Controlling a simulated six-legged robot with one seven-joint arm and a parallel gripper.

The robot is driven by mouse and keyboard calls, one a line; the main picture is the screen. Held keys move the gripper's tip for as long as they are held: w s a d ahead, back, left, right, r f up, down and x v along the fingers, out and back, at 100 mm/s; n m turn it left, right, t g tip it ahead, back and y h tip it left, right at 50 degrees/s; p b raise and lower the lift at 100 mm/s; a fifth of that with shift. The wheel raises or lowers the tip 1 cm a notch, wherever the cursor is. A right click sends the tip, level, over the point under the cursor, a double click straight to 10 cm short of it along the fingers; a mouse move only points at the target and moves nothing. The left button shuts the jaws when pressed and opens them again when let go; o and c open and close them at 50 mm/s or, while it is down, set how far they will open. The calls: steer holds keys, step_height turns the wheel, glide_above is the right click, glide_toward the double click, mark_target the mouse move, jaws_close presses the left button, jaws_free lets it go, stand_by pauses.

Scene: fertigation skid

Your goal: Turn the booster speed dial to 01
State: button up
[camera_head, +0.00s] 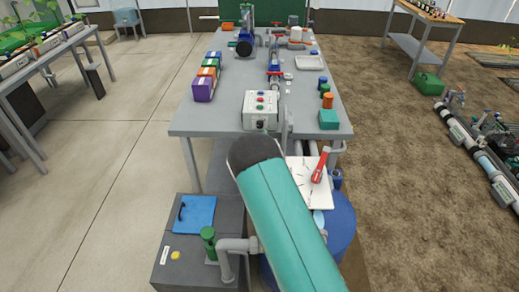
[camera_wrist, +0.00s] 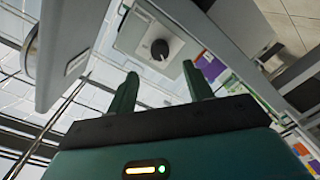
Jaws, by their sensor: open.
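A black round dial (camera_wrist: 160,50) with a light pointer mark sits on a pale plate on a grey box in the wrist view. I take it for the booster speed dial; its scale numbers are too small to read. My gripper (camera_wrist: 160,72) is open and empty. Its two green fingers point toward the dial, one to each side in the picture, and appear apart from it. In the head view a grey control box (camera_head: 260,111) with coloured buttons stands at the table's near edge. My teal arm reaches up below it, and my gripper is not visible there.
The grey table (camera_head: 215,119) holds coloured boxes (camera_head: 203,88) at left and a teal block (camera_head: 329,119) at right. A white panel with a red lever (camera_head: 320,167) stands right of my arm. A blue barrel (camera_head: 343,225) and pipes are below.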

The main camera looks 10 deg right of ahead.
steer(key=s+a, duration=0.1)
steer(key=s, duration=0.5)
steer(key=shift+r, duration=0.15)
steer(key=s+r+m+g+y, duration=0.25)
steer(key=s+r, duration=0.45)
steer(key=r, duration=0.4)
steer(key=s+r+m+g+y, duration=0.1)
steer(key=s+r+m+g, duration=0.25)
steer(key=s+r, duration=0.45)
steer(key=s+d+r+g, duration=0.1)
steer(key=s+r+g, duration=0.2)
steer(key=s, duration=1.2)
steer(key=s+d+r+m+g, duration=0.1)
steer(key=s+r, duration=0.4)
steer(key=s, duration=1)
steer(key=shift+d+r+m+g, duration=0.15)
steer(key=shift+m+g, duration=0.15)
steer(key=shift+g, duration=0.6)
